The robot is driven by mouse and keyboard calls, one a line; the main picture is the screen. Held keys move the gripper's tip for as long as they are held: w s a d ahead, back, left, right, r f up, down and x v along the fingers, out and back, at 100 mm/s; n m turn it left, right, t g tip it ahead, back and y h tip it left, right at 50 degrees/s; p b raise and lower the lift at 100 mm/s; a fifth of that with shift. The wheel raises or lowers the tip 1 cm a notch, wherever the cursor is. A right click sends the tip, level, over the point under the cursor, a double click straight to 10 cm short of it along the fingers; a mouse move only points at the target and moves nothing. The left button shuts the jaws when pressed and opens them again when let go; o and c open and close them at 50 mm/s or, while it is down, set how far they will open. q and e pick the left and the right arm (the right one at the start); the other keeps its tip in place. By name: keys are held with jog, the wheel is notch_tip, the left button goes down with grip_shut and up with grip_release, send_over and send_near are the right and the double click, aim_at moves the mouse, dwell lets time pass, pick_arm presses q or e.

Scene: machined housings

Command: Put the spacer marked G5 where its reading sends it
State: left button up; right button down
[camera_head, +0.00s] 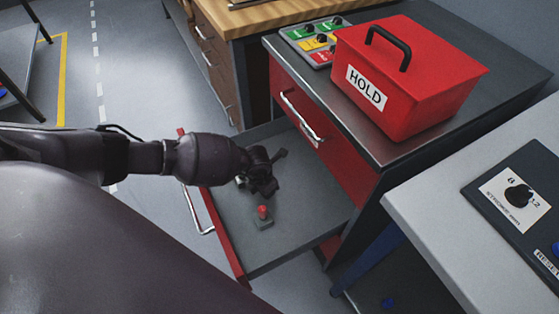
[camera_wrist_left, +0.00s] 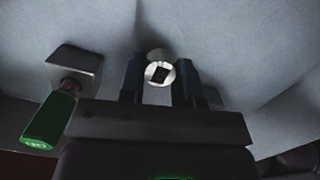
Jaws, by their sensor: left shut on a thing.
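In the head view my left gripper (camera_head: 263,178) reaches down into an open drawer (camera_head: 305,205) of the red cabinet. In the left wrist view its two dark fingers (camera_wrist_left: 160,80) are shut on a small round light-metal piece (camera_wrist_left: 149,72) with a dark square centre. This looks like a spacer; I cannot read a G5 mark on it. In the head view the piece is hidden by the gripper. A red box marked HOLD (camera_head: 405,75), with a black handle, stands on the cabinet top. My right gripper is not in view.
A red-topped peg on a grey block (camera_head: 264,217) stands in the drawer near the gripper. A tray with green, yellow and red labels (camera_head: 315,40) sits beside the box. A dial panel (camera_head: 515,195) lies on the right bench.

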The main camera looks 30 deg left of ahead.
pick_arm(q)
jog(key=shift+w+d, duration=0.2)
jog(key=shift+w, duration=0.2)
jog(key=w, duration=0.1)
jog(key=w+d+b, duration=0.1)
jog(key=d, duration=0.1)
jog(key=shift+w+f, duration=0.25)
jog(key=shift+w, duration=0.15)
jog(key=shift+a+f+b, duration=0.15)
jog(key=shift+f+b, duration=0.25)
jog(key=shift+f, duration=0.1)
jog(key=shift+r, duration=0.15)
jog(key=o, duration=0.9)
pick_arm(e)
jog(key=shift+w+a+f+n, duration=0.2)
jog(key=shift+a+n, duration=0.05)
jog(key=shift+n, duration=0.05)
